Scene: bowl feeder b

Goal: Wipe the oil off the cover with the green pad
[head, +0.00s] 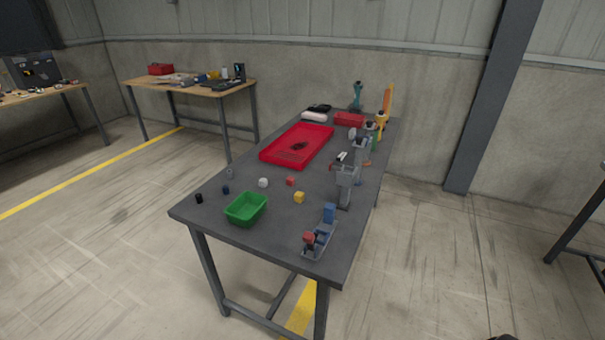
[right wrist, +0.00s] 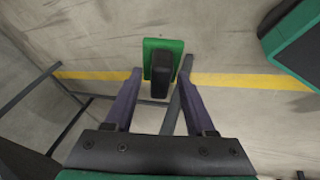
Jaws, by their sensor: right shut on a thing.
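The cover appears to be the wide, shallow red piece (head: 276,158) on the grey table in the head view. A dark brown-black oil stain (head: 299,146) lies on its middle. The green pad (right wrist: 150,45) with a black block-like handle (right wrist: 161,76) shows in the right wrist view. My right gripper (right wrist: 161,73) is shut on the pad by the handle, with a finger on each side. The pad is over the floor, clear of the table. My left gripper is in neither view.
On the table (head: 215,205) stand a green bin (head: 245,209), small coloured cubes, a blue-and-grey fixture (head: 320,236) and grey upright devices (head: 346,185) along the right edge. A smaller red bin (head: 349,119) is at the far end. Floor around the table is open.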

